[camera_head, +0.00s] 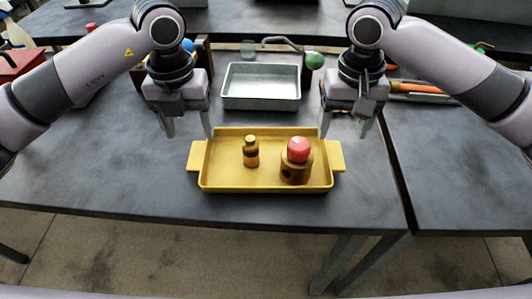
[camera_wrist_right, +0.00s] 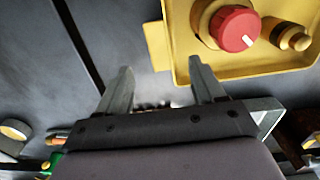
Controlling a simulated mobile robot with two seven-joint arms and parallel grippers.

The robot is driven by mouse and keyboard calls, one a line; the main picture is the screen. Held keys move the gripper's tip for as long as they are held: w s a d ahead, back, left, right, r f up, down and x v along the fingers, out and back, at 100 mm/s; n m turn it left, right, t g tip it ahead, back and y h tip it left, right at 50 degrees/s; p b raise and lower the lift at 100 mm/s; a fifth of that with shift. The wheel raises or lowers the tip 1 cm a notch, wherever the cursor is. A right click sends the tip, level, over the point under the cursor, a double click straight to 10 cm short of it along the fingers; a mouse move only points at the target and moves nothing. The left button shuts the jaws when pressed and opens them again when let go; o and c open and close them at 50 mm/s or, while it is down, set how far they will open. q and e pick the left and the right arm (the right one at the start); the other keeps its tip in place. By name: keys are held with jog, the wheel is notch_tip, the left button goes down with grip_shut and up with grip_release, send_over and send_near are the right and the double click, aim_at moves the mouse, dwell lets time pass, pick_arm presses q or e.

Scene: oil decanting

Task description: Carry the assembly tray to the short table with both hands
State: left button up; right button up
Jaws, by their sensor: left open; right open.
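The yellow assembly tray (camera_head: 225,180) lies on the dark table near its front edge, with a handle tab at each end. My left gripper (camera_head: 187,130) is open and empty above and behind the tray's left end. My right gripper (camera_head: 345,130) is open and empty above and behind the right end. In the right wrist view, the tray's handle tab (camera_wrist_right: 158,45) shows beyond the right gripper's fingers (camera_wrist_right: 158,78), apart from them.
A grey metal pan (camera_head: 262,88) stands behind the tray. A red box (camera_head: 20,64) is at the far left. An orange-handled tool (camera_head: 420,87) lies at the right. A seam separates the right-hand table (camera_head: 450,160). The surface left of the tray is clear.

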aim_at(197, 154)
jog(key=shift+s, duration=0.1)
pick_arm(q)
jog(key=shift+s+f, duration=0.1)
jog(key=shift+f, duration=0.25)
pick_arm(e)
jog(key=shift+f, duration=0.35)
pick_arm(q)
notch_tip(197, 154, down, 6)
jog(key=shift+f, duration=0.25)
pick_arm(e)
notch_tip(197, 154, down, 6)
jog(key=shift+f, duration=0.25)
pick_arm(q)
grip_shut()
pick_arm(e)
grip_shut()
pick_arm(q)
jog(key=shift+r, duration=0.1)
